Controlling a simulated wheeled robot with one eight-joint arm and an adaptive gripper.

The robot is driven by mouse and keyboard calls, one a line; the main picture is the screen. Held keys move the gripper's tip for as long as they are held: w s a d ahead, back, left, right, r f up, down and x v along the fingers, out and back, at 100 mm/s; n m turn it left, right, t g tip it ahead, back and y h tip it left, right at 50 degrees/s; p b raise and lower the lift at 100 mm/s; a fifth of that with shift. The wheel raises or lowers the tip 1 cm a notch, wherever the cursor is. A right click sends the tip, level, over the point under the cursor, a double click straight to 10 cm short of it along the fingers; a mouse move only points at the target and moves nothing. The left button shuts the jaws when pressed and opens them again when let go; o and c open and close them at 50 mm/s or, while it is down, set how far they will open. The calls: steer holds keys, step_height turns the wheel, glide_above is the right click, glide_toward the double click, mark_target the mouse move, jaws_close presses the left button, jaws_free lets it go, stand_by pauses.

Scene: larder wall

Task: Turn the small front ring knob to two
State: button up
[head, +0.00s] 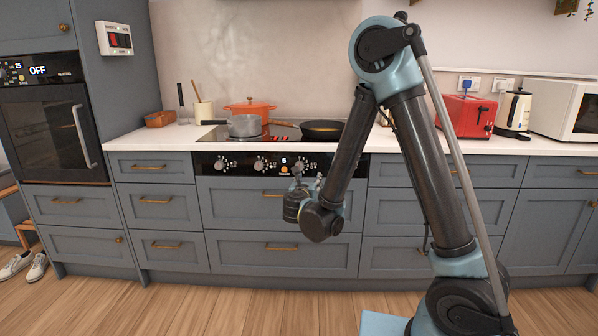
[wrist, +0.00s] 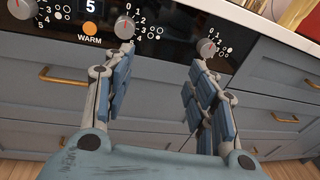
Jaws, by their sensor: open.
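A black hob control panel (head: 240,170) runs along the front of the counter, with several grey knobs. In the wrist view, one knob (wrist: 125,27) is just beyond my left fingertip and another knob (wrist: 207,47) is just beyond my right fingertip. Both have a 0-to-5 style scale and small ring symbols beside them; the symbols are too small to tell which marks the small front ring. Their red marks appear near the 0 side. A third knob (wrist: 22,8) is at the top left. My gripper (wrist: 162,58) is open and empty, in front of the panel.
A display reading 5 and an orange WARM button (wrist: 90,28) sit between knobs. Drawers with brass handles (wrist: 63,75) lie below. A grey pot (head: 244,126), an orange casserole (head: 250,108) and a black pan (head: 322,130) stand on the hob.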

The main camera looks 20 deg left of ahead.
steer(key=s+a+f+n+y, duration=0.1)
steer(key=s+a+n+y, duration=0.15)
steer(key=a, duration=0.25)
steer(key=x, duration=1.7)
steer(key=shift+d+r+t, duration=0.3)
steer(key=shift+w+n+h, duration=0.1)
steer(key=shift+n+h, duration=0.15)
steer(key=c, duration=1)
